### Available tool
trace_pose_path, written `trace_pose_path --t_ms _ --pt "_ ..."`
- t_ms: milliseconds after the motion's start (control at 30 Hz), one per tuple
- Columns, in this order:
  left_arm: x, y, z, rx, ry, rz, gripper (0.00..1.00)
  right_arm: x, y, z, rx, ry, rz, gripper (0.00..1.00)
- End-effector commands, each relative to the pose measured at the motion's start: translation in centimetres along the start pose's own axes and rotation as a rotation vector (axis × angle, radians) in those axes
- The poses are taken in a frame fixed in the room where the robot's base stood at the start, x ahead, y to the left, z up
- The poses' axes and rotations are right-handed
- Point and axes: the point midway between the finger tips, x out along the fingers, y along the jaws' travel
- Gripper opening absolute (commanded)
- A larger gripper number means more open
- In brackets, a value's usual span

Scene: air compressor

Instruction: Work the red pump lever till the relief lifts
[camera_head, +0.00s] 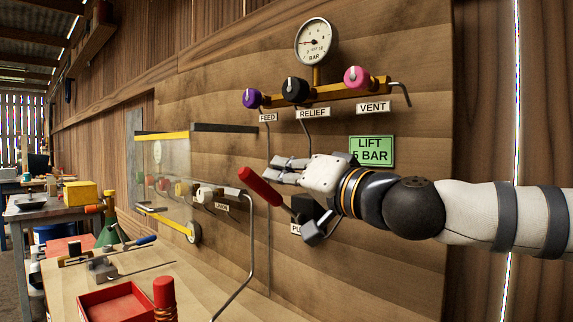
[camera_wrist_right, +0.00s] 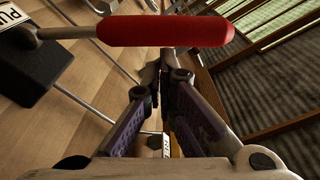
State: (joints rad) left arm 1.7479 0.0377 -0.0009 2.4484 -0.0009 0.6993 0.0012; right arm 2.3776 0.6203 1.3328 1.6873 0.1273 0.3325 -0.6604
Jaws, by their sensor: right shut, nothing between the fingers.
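My right gripper (camera_head: 275,170) is shut and empty, just above and right of the red grip. In the wrist view the red grip (camera_wrist_right: 165,31) crosses above the closed fingers (camera_wrist_right: 165,75), not between them; I cannot tell whether they touch. The black RELIEF knob (camera_head: 295,89) sits on a brass manifold below the round BAR gauge (camera_head: 316,41), whose reading is too small to tell. My left gripper is out of view.
A purple FEED knob (camera_head: 252,98) and a pink VENT knob (camera_head: 357,77) flank RELIEF. A green sign (camera_head: 372,151) partly behind my arm reads LIFT 5 BAR. A clear guard (camera_head: 165,165) and bent grey pipe (camera_head: 250,245) stand left. A red tray (camera_head: 115,302) is on the bench.

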Motion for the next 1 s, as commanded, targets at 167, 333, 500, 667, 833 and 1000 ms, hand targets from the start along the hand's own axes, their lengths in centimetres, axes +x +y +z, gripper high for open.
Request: trace_pose_path --t_ms 167,333,500,667,833,1000 --pt "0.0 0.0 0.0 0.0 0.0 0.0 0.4 0.0 0.0 -0.1 0.0 0.001 0.0 0.0" --pt "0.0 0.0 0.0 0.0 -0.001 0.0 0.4 0.0 0.0 0.1 -0.009 0.0 -0.001 0.0" --pt "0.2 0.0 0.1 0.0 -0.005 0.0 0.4 -0.1 -0.2 0.5 -0.049 0.0 -0.007 0.0" --pt "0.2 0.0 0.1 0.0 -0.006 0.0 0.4 -0.1 -0.3 0.8 -0.072 0.0 -0.011 0.0" --pt "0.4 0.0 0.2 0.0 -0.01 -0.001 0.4 -0.2 -0.3 1.3 -0.11 -0.001 -0.015 0.0" --pt "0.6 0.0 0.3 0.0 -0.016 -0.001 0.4 -0.3 -0.4 2.3 -0.19 -0.003 -0.027 0.0"
